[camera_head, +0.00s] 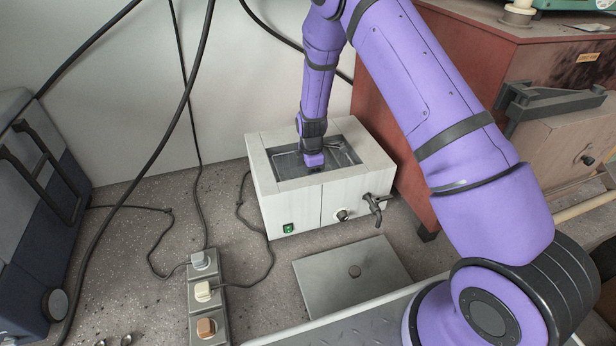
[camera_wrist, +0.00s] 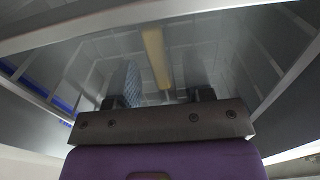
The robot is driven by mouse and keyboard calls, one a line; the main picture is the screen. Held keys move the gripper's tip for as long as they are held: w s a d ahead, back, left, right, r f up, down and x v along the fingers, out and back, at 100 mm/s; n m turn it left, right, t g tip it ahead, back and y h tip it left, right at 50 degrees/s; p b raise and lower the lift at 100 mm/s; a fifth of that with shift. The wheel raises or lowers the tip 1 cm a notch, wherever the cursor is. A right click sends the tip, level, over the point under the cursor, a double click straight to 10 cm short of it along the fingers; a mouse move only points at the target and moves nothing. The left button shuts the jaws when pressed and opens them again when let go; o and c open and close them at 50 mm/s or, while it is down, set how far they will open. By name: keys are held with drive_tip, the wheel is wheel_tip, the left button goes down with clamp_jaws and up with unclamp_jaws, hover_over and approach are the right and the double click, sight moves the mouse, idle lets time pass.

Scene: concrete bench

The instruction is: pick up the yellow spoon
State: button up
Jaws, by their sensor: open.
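A long, narrow yellow strip, which looks like the yellow spoon (camera_wrist: 156,57), shows in the wrist view inside a grey metal basin. Its lower end runs toward the gap between my fingers, and I cannot make out a bowl shape. My gripper (camera_wrist: 158,97) is open, with one dark finger on each side of that gap and nothing seen held. In the head view my gripper (camera_head: 313,162) points down into the open basin of the white box-shaped bath (camera_head: 292,207). The spoon cannot be seen in the head view.
The basin walls and rim (camera_wrist: 120,14) stand close around my gripper. A bluish patterned piece (camera_wrist: 132,84) shows beside the yellow strip. A tap (camera_head: 376,204) sticks out of the bath's front. A red cabinet (camera_head: 455,95) stands right; a power strip (camera_head: 205,292) and cables lie left.

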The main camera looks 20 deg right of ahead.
clamp_jaws()
